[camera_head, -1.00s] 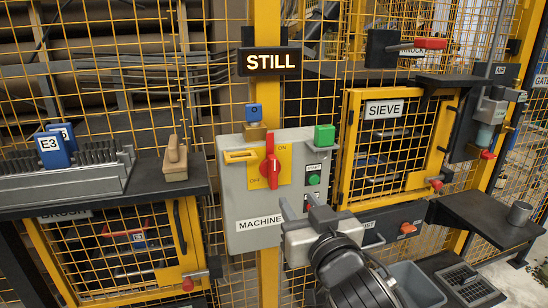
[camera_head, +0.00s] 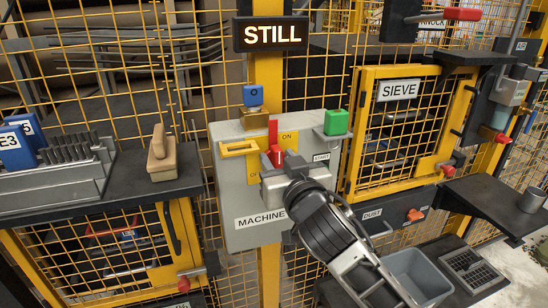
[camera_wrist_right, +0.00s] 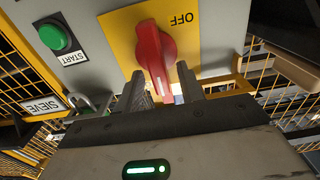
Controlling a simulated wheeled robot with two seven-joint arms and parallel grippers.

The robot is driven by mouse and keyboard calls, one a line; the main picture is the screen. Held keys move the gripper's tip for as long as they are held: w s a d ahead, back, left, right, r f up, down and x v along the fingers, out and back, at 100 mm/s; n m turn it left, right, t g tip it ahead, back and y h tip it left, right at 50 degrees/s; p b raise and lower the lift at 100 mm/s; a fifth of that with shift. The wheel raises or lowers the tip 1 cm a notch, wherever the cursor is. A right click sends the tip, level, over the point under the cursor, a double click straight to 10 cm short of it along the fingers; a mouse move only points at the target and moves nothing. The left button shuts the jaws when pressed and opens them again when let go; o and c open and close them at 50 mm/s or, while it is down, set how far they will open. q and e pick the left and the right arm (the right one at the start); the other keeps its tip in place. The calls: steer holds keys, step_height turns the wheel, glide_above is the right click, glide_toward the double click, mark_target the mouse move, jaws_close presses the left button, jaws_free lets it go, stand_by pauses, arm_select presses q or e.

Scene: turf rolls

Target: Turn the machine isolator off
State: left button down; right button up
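The grey machine isolator box (camera_head: 225,178) hangs on the yellow post, with a yellow plate marked ON at top right. Its red rotary handle (camera_head: 273,131) stands roughly upright; its lower part is hidden behind my right gripper (camera_head: 279,160). In the right wrist view, which is upside down, the red handle (camera_wrist_right: 154,50) lies ahead of the gripper (camera_wrist_right: 164,90). The two fingers are apart, one on each side of the handle's near end; I cannot tell whether they touch it. The OFF mark (camera_wrist_right: 181,19) shows beyond the handle. My left gripper is not in view.
A green START button (camera_wrist_right: 54,37) sits beside the plate. A grey bin (camera_head: 418,275) stands below.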

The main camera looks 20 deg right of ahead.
steer(key=shift+s, duration=0.1)
jaws_close()
steer(key=shift+n, duration=0.3)
steer(key=n, duration=0.3)
steer(key=shift+a, duration=0.35)
steer(key=shift+a+f+n, duration=0.2)
steer(key=shift+f+n, duration=0.1)
steer(key=shift+n, duration=2.05)
steer(key=shift+a+f+n, duration=0.25)
steer(key=shift+f+n, duration=0.1)
steer(key=shift+n, duration=2.05)
steer(key=shift+a+f+n, duration=0.2)
steer(key=shift+f+n, duration=0.1)
steer(key=shift+n, duration=2.05)
